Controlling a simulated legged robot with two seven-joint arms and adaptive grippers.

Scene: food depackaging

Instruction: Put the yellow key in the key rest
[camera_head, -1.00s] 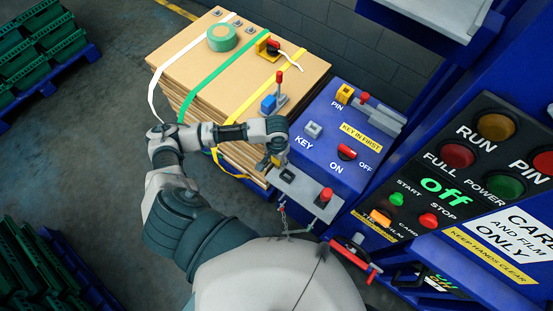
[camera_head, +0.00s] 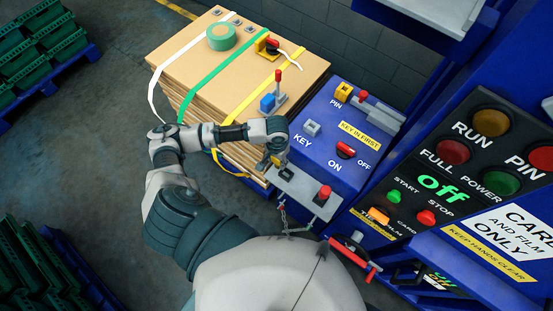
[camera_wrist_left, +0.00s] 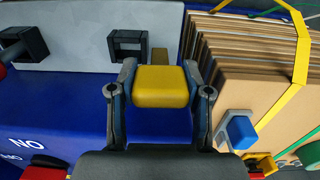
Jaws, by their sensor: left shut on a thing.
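The yellow key shows as a yellow block (camera_wrist_left: 160,86) between the fingers in the left wrist view. My left gripper (camera_wrist_left: 160,92) is shut on it. In the head view my left gripper (camera_head: 272,161) points down at the near left end of a grey ledge (camera_head: 304,192); the key is mostly hidden there. In the wrist view the ledge (camera_wrist_left: 80,48) lies beyond the key and carries a dark square holder (camera_wrist_left: 132,43), which looks like the key rest. The key appears apart from it. My right gripper is not in view.
The blue control box (camera_head: 330,150) has a grey KEY socket (camera_head: 312,128) and a red ON/OFF switch (camera_head: 346,150). A red knob (camera_head: 325,193) stands on the ledge. A strapped cardboard stack (camera_head: 245,60) is behind the gripper. The machine's button panel (camera_head: 470,165) is at right.

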